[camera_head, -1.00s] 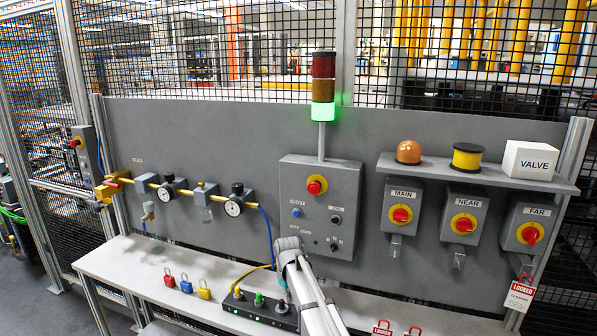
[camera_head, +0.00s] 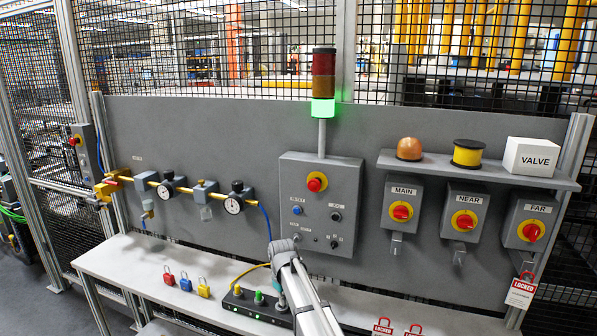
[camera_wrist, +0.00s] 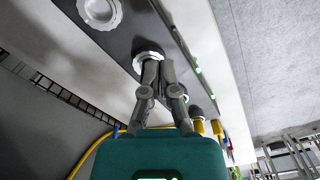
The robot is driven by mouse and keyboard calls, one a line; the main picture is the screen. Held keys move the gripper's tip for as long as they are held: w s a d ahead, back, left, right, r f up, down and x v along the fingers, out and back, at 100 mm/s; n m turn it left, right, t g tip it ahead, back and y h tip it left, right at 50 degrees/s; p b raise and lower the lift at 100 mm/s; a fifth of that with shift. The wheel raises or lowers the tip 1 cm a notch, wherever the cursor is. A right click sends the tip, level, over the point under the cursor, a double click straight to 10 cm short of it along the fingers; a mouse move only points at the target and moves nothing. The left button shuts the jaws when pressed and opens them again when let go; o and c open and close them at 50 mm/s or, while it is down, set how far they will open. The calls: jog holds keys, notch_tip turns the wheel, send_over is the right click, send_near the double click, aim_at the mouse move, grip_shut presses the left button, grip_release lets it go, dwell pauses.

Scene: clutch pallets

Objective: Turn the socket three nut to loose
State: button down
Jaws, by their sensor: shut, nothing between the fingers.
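A dark socket block (camera_head: 232,303) lies on the bench, with a green plug (camera_head: 258,298) in its middle and a dark fitting (camera_head: 281,305) beside my arm. My arm hides its right part. In the wrist view, my gripper (camera_wrist: 159,63) is shut and empty, with its fingertips at a round silver nut (camera_wrist: 148,50) on the block. I cannot tell whether they touch it. Another pale ribbed nut (camera_wrist: 100,10) sits farther along the block at the top left. No labels are readable, so I cannot tell which nut is socket three.
A yellow hose (camera_head: 247,274) runs behind the block and curves near my gripper. Red, blue and yellow padlocks (camera_head: 186,284) stand left on the bench. The grey control box (camera_head: 318,240) rises behind. The bench's left part (camera_head: 130,262) is clear.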

aim_at(287, 314)
jog(key=shift+f+b, duration=2.4)
jog(key=shift+f, duration=0.3)
jog(key=shift+w+a, duration=0.1)
jog(key=shift+w, duration=0.2)
jog(key=shift+w+d, duration=0.3)
jog(key=shift+d, duration=0.3)
jog(key=shift+w+d, duration=0.45)
jog(key=shift+w, duration=0.1)
jog(key=shift+s+d, duration=0.15)
jog(key=shift+d, duration=0.2)
dwell(0.3)
notch_tip(287, 314, up, 6)
jog(key=p, duration=0.6)
jog(key=shift+r, duration=0.1)
